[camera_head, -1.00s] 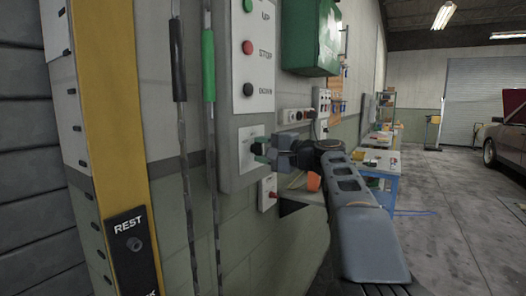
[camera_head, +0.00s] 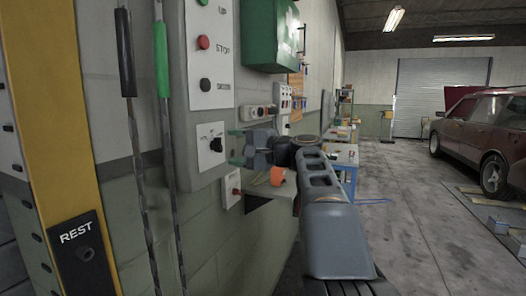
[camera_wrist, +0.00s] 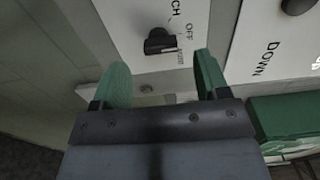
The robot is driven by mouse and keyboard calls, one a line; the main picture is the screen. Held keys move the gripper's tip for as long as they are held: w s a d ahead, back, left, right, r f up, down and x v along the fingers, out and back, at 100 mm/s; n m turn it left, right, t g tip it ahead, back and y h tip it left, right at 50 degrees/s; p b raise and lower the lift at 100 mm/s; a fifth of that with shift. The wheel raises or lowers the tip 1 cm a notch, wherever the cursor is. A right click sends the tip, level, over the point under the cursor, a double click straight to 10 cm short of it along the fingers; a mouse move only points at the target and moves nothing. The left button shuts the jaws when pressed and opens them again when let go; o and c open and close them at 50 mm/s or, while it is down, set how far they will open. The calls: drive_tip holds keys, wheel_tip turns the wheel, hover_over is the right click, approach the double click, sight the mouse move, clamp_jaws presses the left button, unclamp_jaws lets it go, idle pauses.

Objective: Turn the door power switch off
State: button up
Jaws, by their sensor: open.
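The door power switch is a black rotary knob (camera_head: 215,144) on a white plate low on the grey wall control box (camera_head: 178,120). In the wrist view the knob (camera_wrist: 160,41) shows close up, beside lettering that reads OFF and the end of a word, "CH". My gripper (camera_head: 236,147) is just right of the knob in the head view, apart from it. In the wrist view my gripper (camera_wrist: 160,78) has its two green fingers spread, with the knob beyond and between them. Nothing is held.
Above the switch are UP, STOP and DOWN buttons (camera_head: 204,43). Two hanging cords with black and green grips (camera_head: 161,60) are left.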

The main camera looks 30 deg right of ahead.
drive_tip(key=v, duration=0.9)
drive_tip(key=shift+s+d, duration=0.15)
drive_tip(key=shift+s, duration=0.1)
drive_tip(key=w+d+f+m+g+h, duration=0.1)
drive_tip(key=d+f+m+g+h, duration=0.2)
drive_tip(key=f, duration=0.7)
drive_tip(key=s+a+f+n+g+h+p, duration=0.2)
drive_tip(key=a+f+g+h+p, duration=0.15)
drive_tip(key=f, duration=0.55)
drive_tip(key=s+a+f+n+g+h+p, duration=0.1)
drive_tip(key=s+a+n+g+p, duration=0.1)
drive_tip(key=s+a+n+p, duration=0.3)
drive_tip(key=s+a+f+n+g+h+p, duration=0.1)
drive_tip(key=s+a+n+p, duration=0.4)
drive_tip(key=a, duration=0.7)
drive_tip(key=shift+s+a+n+g+h+p, duration=0.35)
drive_tip(key=shift+n+g+h+p, duration=0.4)
drive_tip(key=shift+n+g+p, duration=0.35)
drive_tip(key=shift+f, duration=0.1)
